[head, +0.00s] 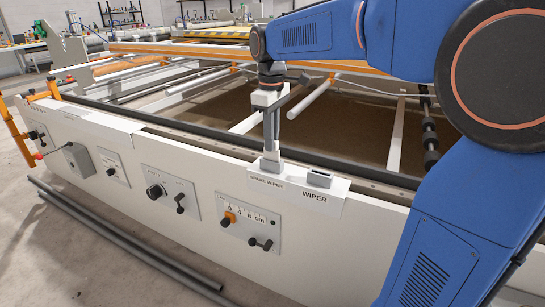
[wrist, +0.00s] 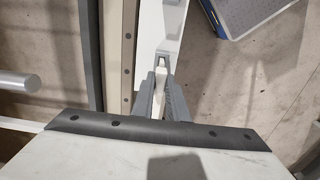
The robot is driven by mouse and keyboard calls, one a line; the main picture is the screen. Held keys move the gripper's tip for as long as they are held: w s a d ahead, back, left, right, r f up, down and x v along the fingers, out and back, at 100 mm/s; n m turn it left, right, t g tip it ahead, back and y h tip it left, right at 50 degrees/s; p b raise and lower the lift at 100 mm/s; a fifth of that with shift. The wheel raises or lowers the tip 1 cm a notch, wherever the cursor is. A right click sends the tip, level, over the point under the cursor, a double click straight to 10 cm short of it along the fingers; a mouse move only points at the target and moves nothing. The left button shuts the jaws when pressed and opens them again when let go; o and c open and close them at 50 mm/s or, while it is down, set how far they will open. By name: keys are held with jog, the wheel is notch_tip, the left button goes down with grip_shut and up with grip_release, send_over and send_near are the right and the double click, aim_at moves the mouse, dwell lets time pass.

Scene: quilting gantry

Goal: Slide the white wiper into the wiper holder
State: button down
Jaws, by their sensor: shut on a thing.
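My gripper (head: 270,142) points down at the front rail in the head view, its grey fingers shut on the white wiper. In the wrist view, my gripper (wrist: 160,98) has a strip of the white wiper (wrist: 158,76) between its fingers. The wiper's lower end (head: 270,162) shows at the holder labelled SPARE WIPER (head: 266,182); I cannot tell whether it is seated there or just above. The wiper holder (head: 318,184), labelled WIPER, is just to the right. Its dark top opening looks empty. Most of the wiper is hidden by the fingers.
The white front panel (head: 120,205) carries several knobs and levers. Behind it runs a dark rail (head: 190,140) beside the gantry bed. Grey pipes (head: 120,240) lie on the floor in front. The space above the wiper holder looks clear.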

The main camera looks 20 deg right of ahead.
jog(key=shift+r, duration=1.6)
jog(key=shift+d, duration=0.1)
